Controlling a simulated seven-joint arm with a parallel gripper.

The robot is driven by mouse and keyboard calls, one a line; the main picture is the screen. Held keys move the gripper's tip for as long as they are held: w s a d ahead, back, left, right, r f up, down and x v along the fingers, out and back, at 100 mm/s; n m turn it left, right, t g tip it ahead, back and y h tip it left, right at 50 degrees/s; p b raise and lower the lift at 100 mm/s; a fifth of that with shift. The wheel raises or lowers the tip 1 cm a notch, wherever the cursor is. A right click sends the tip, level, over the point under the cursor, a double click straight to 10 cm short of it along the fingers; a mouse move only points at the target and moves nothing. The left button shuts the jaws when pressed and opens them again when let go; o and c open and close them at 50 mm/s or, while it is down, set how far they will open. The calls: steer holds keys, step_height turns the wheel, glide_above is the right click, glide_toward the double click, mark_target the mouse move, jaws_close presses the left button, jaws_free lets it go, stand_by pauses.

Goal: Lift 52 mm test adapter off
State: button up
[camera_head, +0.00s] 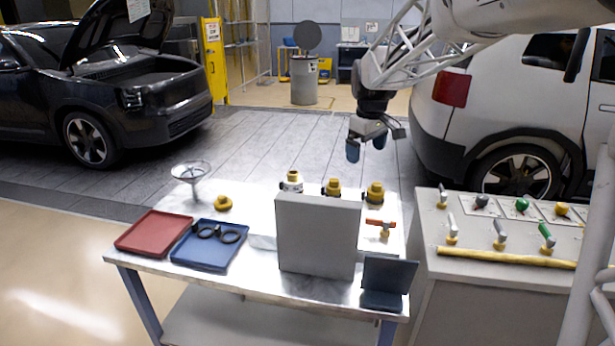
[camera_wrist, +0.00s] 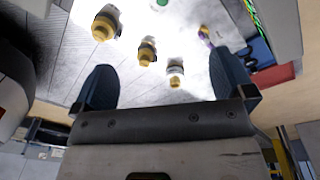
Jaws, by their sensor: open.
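Three yellow-topped fittings stand in a row behind a grey upright panel (camera_head: 316,237): a left one with a pale body (camera_head: 291,181), a middle one (camera_head: 333,187) and a right one (camera_head: 375,192). The panel hides part of their lower ends. The wrist view shows the pale-bodied one (camera_wrist: 175,75), the middle one (camera_wrist: 147,50) and the right one (camera_wrist: 103,25). I cannot tell which is the 52 mm adapter.
A red tray (camera_head: 153,232) and a blue tray (camera_head: 208,261) with black rings (camera_head: 230,236) lie at left. An orange-handled valve (camera_head: 381,225) and a dark stand (camera_head: 388,281) are at right. A valve console (camera_head: 500,270) adjoins the table.

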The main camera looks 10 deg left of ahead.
steer(key=w+a+f+n, duration=0.4)
steer(key=w+a+f, duration=0.3)
steer(key=w+a, duration=0.5)
steer(key=n+g, duration=0.1)
steer(key=n, duration=0.2)
glide_above(291, 181)
steer(key=w, duration=0.2)
step_height(291, 181, down, 9)
steer(key=shift+d+f, duration=0.1)
steer(key=shift+d, duration=0.05)
steer(key=shift+w+a+f, duration=0.15)
steer(key=shift+a+f, duration=0.15)
steer(key=shift+a, duration=0.05)
steer(key=shift+f, duration=1.25)
steer(key=shift+f, duration=2.6)
